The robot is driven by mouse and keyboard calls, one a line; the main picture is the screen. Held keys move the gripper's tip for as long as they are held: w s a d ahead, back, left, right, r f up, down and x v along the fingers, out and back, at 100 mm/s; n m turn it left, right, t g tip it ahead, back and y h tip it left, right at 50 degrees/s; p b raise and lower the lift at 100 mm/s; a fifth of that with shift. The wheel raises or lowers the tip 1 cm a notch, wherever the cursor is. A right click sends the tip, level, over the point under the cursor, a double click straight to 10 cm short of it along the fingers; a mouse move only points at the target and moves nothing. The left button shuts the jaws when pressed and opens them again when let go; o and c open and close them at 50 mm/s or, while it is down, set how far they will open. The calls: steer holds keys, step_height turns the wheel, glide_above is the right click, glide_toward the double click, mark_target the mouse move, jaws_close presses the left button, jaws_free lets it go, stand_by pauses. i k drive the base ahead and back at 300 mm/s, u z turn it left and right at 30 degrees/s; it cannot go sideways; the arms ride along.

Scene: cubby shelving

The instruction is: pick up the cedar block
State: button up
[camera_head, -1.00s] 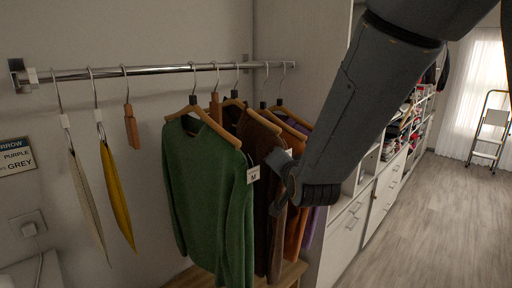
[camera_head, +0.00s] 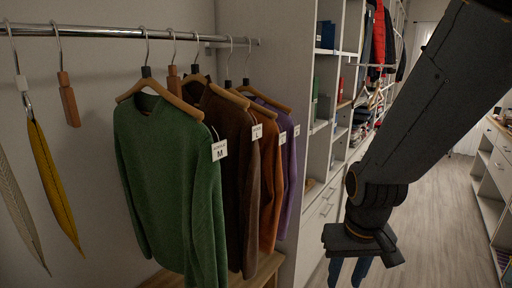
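A reddish-brown cedar block (camera_head: 68,98) hangs by a metal hook from the rail at the left. A second similar block (camera_head: 174,82) hangs further right between the hangers, partly hidden behind the green sweater's hanger. My gripper (camera_head: 348,273) is at the lower right, pointing down, well away from both blocks and right of the clothes. Its two blue fingers are apart with nothing visible between them. The fingertips reach the bottom of the picture.
A chrome rail (camera_head: 100,31) holds a green sweater (camera_head: 170,180), brown, orange and purple garments, and a yellow hanging piece (camera_head: 52,190). A wooden bench (camera_head: 262,268) stands below. Cubby shelving (camera_head: 325,100) is behind my arm. Floor (camera_head: 440,200) is open at right.

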mark_target(69, 102)
steer(key=u, duration=1.7)
